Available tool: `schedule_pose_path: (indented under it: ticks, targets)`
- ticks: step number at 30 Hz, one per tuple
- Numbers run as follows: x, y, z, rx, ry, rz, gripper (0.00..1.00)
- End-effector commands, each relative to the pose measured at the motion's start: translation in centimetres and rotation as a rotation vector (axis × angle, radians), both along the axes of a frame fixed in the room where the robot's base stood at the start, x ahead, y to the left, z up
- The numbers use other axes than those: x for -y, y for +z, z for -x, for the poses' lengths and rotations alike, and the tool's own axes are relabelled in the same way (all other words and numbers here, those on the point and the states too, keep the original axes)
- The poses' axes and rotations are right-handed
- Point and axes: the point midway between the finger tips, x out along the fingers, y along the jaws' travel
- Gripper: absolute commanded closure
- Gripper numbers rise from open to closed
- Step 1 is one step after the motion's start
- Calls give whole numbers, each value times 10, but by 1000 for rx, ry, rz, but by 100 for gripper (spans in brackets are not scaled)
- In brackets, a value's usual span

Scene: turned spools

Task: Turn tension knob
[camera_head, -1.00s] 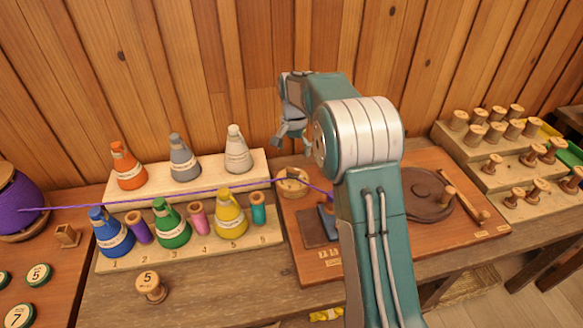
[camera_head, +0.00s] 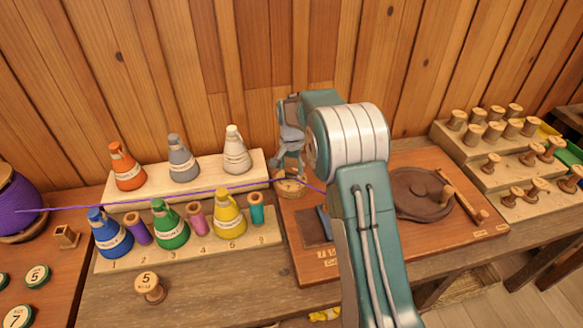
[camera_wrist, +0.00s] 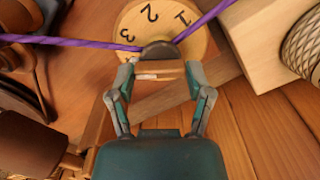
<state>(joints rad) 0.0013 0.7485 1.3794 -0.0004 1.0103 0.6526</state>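The tension knob shows as a round pale wooden dial (camera_head: 290,187) at the left back of the brown board. In the wrist view the dial (camera_wrist: 183,42) bears the numbers 1, 2 and 3 and a dark hub (camera_wrist: 159,49) at its middle. My gripper (camera_head: 289,168) points down just over the dial. In the wrist view my gripper (camera_wrist: 161,72) has its fingers spread, one on each side of a short wooden bar (camera_wrist: 158,70) with a pale mark. Whether they touch the bar I cannot tell. A purple thread (camera_wrist: 75,41) runs across the dial at the hub.
A purple spool (camera_head: 18,208) stands at the far left, its thread stretching over the bottle rack (camera_head: 190,247). The brown board (camera_head: 465,226) holds a dark round plate with a crank (camera_head: 420,193). A stepped rack of wooden spools (camera_head: 500,165) stands right. The plank wall is close behind.

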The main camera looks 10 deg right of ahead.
Motion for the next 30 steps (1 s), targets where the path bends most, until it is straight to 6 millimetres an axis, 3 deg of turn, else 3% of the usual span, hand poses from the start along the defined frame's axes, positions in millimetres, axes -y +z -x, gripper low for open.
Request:
schedule_pose_path:
  ticks: [8,21,30]
  targets:
    - [-1,-3,1,-6,48,-1,82]
    - [-1,-5,1,-10,389,-3,82]
    - [-1,-6,2,-12,410,-3,82]
